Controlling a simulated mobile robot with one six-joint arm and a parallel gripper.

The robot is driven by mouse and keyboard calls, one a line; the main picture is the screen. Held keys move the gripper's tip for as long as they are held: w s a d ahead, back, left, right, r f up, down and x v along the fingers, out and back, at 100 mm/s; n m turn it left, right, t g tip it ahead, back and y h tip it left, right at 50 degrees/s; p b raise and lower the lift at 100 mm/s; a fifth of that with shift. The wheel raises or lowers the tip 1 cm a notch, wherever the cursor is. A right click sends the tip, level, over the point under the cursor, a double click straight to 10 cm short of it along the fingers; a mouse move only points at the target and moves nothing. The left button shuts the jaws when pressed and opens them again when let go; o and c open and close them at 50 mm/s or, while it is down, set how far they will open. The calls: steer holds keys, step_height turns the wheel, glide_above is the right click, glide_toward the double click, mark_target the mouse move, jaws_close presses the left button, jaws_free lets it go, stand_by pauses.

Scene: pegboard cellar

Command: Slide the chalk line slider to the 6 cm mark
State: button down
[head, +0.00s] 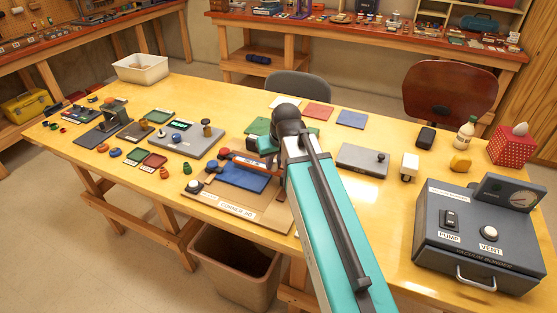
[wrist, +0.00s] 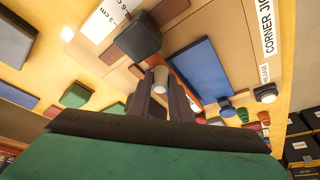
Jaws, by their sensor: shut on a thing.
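My gripper (wrist: 161,92) is shut on a pale round post in the wrist view, its dark fingers on either side of it. The post (wrist: 160,77) appears to be the handle of the chalk line slider; its foot is hidden by the fingers. A dark block (wrist: 138,39) sits on a red-brown rail (wrist: 171,10) just beyond the fingers. A white scale label (wrist: 107,19) with cm marks lies beside that rail. In the head view my gripper is over the back of the tan corner jig board (head: 262,217), and the slider and scale cannot be made out there.
A blue plate (head: 238,177) lies on the jig board beside my gripper. A white button (head: 195,187) is at the board's left corner. A grey box with a knob (head: 188,140) stands left, and a vacuum unit (head: 470,255) stands right. Small parts crowd the left table.

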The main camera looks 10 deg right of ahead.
steer(key=c, duration=1.6)
jaws_free()
steer(key=shift+r, duration=0.15)
steer(key=shift+b+v, duration=0.85)
steer(key=shift+v, duration=5.95)
steer(key=shift+s, duration=0.15)
